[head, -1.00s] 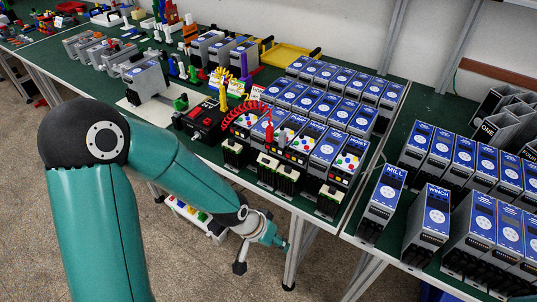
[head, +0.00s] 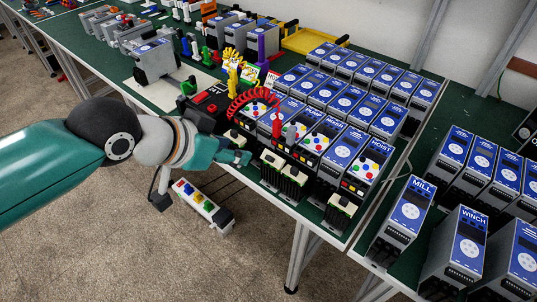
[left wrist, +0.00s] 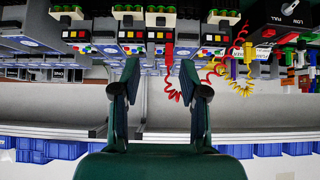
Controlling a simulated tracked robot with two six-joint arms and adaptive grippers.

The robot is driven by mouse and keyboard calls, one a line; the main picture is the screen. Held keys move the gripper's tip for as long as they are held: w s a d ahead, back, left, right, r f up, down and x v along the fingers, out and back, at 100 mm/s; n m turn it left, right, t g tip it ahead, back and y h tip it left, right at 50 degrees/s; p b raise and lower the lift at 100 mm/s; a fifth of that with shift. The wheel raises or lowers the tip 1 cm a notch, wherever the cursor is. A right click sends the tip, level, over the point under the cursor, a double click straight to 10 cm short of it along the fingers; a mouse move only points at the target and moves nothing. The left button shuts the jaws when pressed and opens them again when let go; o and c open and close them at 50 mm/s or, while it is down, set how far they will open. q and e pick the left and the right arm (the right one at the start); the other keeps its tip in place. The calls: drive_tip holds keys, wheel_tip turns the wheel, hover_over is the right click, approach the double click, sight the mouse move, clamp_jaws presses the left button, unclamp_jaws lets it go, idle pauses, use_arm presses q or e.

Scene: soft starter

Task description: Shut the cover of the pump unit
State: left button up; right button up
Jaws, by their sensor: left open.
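The pump unit (head: 318,137) stands in the front row on the green table, a grey-black box with a label reading PUMP and coloured buttons. A red coiled cord and probe hang near it and partly cover it; I cannot clearly tell its cover's angle. My left gripper (head: 236,156) is at the table's front edge, to the left of and in front of the pump unit, apart from it. In the left wrist view the left gripper (left wrist: 160,68) is open and empty, its fingers below the upside-down row of units. My right gripper is not in view.
Several blue-faced units (head: 345,100) fill rows behind. Small black terminal blocks (head: 292,178) stand along the front edge. The MILL unit (head: 408,212) and WINCH unit (head: 462,240) stand at the right. A strip with coloured buttons (head: 198,203) shows below the table edge.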

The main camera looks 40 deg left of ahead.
sight(269, 156)
use_arm(q)
drive_tip(key=b+x, duration=0.2)
drive_tip(key=x, duration=1.3)
drive_tip(key=shift+s+a, duration=0.1)
clamp_jaws()
